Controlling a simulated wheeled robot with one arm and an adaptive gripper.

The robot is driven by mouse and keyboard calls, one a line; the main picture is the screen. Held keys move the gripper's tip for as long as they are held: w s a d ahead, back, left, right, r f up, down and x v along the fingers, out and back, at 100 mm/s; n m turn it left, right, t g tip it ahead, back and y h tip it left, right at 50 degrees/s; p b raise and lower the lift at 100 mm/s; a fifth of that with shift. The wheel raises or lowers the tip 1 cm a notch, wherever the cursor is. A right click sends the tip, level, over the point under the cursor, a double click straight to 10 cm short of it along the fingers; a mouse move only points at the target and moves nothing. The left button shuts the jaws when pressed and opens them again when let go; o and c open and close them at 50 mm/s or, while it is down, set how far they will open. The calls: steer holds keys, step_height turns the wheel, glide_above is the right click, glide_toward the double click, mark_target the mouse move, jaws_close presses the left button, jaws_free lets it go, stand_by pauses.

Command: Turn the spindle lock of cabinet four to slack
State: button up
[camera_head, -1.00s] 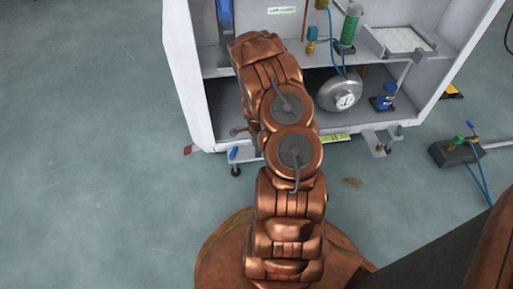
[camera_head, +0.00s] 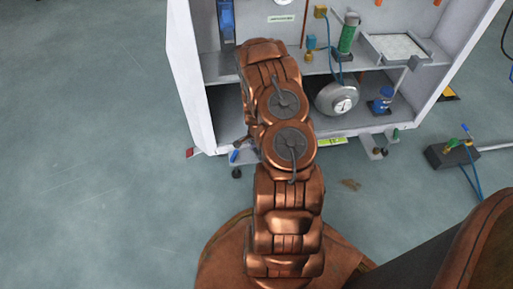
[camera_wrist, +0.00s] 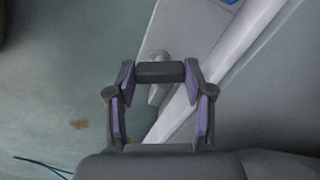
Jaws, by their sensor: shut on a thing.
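In the wrist view the two fingers of my gripper (camera_wrist: 160,90) stand apart, with purple pads facing each other. A dark grey bar (camera_wrist: 160,72) spans between the fingertips, and my gripper is shut on it. I cannot tell for sure whether this bar is the spindle lock's handle. A pale grey rounded peg (camera_wrist: 157,61) shows just behind the bar. In the head view the white cabinet (camera_head: 190,90) stands open ahead of me. My arm hides its lower left interior, and the gripper is mostly hidden there. No cabinet number is readable.
A silver round vessel with a gauge (camera_head: 337,98) and a blue bottle (camera_head: 383,100) are inside on the right. A green cylinder (camera_head: 348,35) is on the shelf above. A dark block with hoses (camera_head: 455,153) lies on the floor at right. Floor at left is clear.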

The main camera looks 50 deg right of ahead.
steer(key=n+p, duration=0.2)
steer(key=n, duration=0.1)
steer(key=n+p, duration=0.1)
steer(key=shift+w+d+r+n, duration=0.15)
steer(key=shift+r+n, duration=0.15)
steer(key=n+p, duration=0.2)
steer(key=shift+n, duration=0.4)
steer(key=n+p, duration=0.2)
steer(key=shift+w+n, duration=0.1)
steer(key=shift+n, duration=0.2)
steer(key=shift+f+n+p, duration=0.2)
steer(key=shift+n+p, duration=0.25)
steer(key=shift+n, duration=1.05)
steer(key=o, duration=0.9)
steer(key=shift+r, duration=5.95)
